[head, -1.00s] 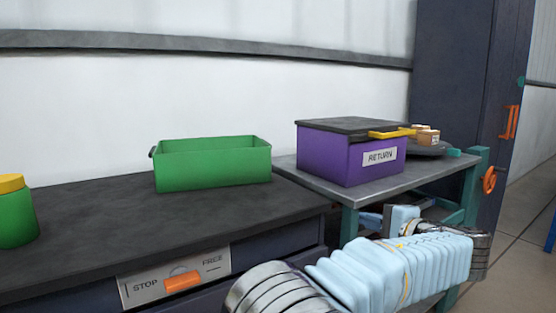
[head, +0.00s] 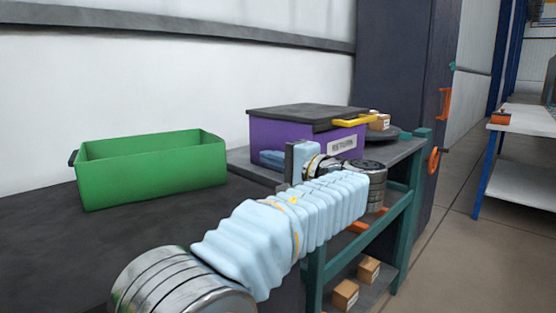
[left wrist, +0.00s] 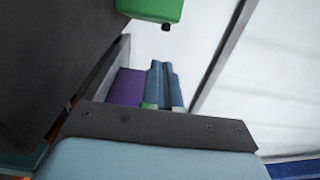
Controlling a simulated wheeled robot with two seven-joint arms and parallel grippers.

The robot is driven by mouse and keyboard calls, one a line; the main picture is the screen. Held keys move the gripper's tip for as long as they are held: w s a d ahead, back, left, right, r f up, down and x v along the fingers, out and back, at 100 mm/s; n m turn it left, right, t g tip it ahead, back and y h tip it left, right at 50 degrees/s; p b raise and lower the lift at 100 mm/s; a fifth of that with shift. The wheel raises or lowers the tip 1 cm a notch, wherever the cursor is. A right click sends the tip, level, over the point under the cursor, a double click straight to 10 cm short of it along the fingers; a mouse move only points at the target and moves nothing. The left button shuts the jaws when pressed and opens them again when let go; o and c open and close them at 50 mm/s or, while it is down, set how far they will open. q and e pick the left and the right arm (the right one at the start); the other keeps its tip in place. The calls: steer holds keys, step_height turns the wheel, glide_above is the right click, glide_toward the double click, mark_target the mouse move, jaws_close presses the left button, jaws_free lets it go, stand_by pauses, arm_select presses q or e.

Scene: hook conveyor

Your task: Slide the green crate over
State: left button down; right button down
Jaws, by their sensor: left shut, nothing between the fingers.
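The green crate (head: 155,172) is an open-topped box standing on the dark bench top (head: 50,230) at the left of the head view. A small dark knob shows at its left end. Part of the crate (left wrist: 150,9) also shows at the top edge of the left wrist view. My left gripper (head: 270,158) is in front of the purple bin, right of the crate and apart from it, its fingers pointing left. In the left wrist view, its two blue fingers (left wrist: 162,70) are together and empty. My right gripper is not in view.
The purple bin (head: 262,133) with a dark lid and yellow handle stands on a teal-legged side table (head: 405,150). My left forearm crosses above the bench's front. A white table (head: 530,118) stands far right.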

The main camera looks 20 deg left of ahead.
arm_select(q)
steer(key=x, duration=0.5)
steer(key=shift+a, duration=0.3)
steer(key=shift+s+a, duration=0.3)
steer(key=shift+a, duration=0.2)
steer(key=shift+s+a, duration=0.25)
steer(key=shift+a, duration=0.25)
steer(key=shift+s+a, duration=0.15)
steer(key=shift+a, duration=0.3)
